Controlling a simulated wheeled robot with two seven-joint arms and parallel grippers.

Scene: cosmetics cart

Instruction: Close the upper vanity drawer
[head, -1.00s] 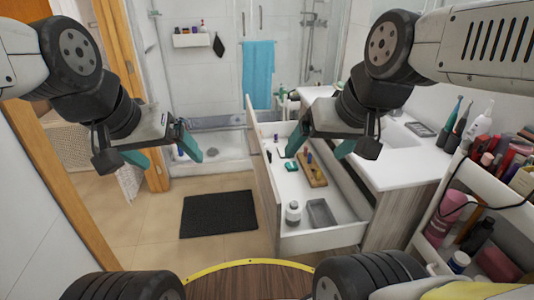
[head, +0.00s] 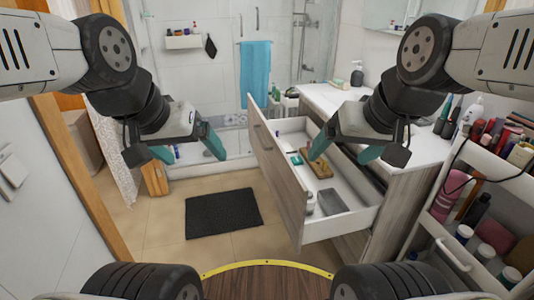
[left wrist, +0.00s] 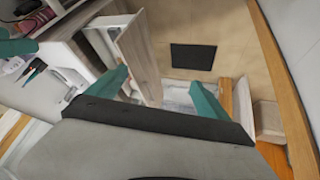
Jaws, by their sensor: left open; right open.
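The upper vanity drawer (head: 343,222) is pulled well out from the vanity (head: 402,205), with its wood-grain front (head: 277,181) facing left. Inside it lie a grey tray (head: 332,202), a wooden tray (head: 317,164) and small items. My right gripper (head: 340,150) is open and empty, above the drawer in the picture; whether it touches anything cannot be told, but it looks apart. My left gripper (head: 193,150) is open and empty, left of the drawer front. In the left wrist view, its green fingers (left wrist: 160,92) are spread, and the drawer front (left wrist: 138,55) shows beyond them.
A cart (head: 465,215) with bottles and cosmetics stands at the right, close to the vanity. A dark mat (head: 223,212) lies on the clear floor left of the drawer. A door frame (head: 80,165) edges the left side. A blue towel (head: 255,75) hangs behind.

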